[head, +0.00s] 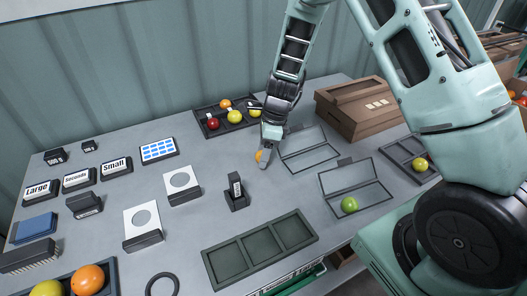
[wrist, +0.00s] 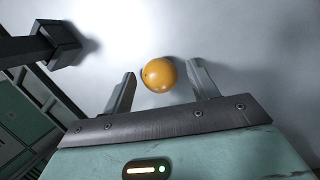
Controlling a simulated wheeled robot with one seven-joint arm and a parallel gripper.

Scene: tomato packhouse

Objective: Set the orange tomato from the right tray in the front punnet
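An orange tomato (wrist: 160,75) lies between the fingers of my gripper (wrist: 163,80) in the wrist view, with a gap on each side. In the head view this tomato (head: 260,156) shows at the gripper's tip (head: 267,158), low over the grey table left of the punnets; whether it touches the table I cannot tell. The front punnet (head: 340,186) is clear, lid open, with a green tomato (head: 349,205) in it. The back punnet (head: 305,150) is open and looks empty. The dark right tray (head: 393,153) holds one yellow-green tomato (head: 420,164).
A dark back tray (head: 203,124) holds red, yellow and orange tomatoes. A cardboard box (head: 355,110) stands behind the punnets. An empty green three-part tray (head: 260,248) lies at the front edge. A small dark stand (head: 236,193) is left of my gripper.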

